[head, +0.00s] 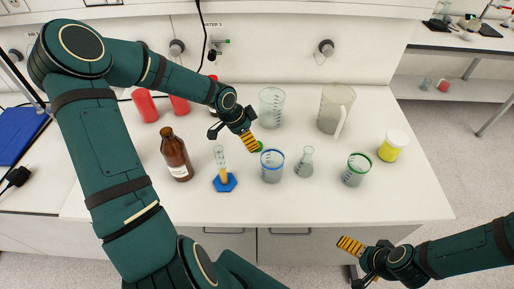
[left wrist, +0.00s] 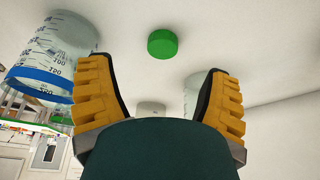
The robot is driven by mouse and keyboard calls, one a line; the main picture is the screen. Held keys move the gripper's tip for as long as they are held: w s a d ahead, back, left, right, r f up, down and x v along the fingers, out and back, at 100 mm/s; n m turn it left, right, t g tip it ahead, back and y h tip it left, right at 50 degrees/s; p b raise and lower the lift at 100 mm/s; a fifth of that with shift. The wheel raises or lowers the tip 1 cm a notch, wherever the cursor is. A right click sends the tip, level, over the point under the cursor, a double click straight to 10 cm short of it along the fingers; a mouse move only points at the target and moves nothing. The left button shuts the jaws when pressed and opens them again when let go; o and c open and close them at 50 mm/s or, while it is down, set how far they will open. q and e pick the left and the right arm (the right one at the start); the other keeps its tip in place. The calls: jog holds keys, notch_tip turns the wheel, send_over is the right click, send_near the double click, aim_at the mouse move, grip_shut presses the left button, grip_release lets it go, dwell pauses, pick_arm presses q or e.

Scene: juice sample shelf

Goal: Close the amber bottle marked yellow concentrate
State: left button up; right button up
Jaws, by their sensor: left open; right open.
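The amber bottle (head: 176,157) stands upright on the white bench, left of centre, with a white label too small to read. Its neck top shows the same brown as the glass, with no cap of another colour on it. A green cap (left wrist: 162,43) lies on the bench; in the head view (head: 259,146) it is partly hidden by my left gripper (head: 250,141). My left gripper is open, with its fingers (left wrist: 160,100) apart on either side of the cap in the wrist view, not touching it. My right gripper (head: 357,252) is open and empty, in front of the bench's front edge.
A cylinder on a blue base (head: 225,183), a blue-rimmed beaker (head: 272,168), a flask (head: 305,164) and a green-rimmed beaker (head: 357,170) stand along the front. A large beaker (head: 271,108), a jug (head: 333,108) and a yellow jar (head: 393,148) stand behind and right.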

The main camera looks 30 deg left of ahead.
pick_arm(q)
jog(key=shift+w+d+f, duration=0.1)
jog(key=shift+f, duration=0.35)
jog(key=shift+b+x, duration=0.55)
jog(key=shift+x, duration=2.1)
jog(key=shift+w, duration=0.15)
jog(key=c, duration=0.8)
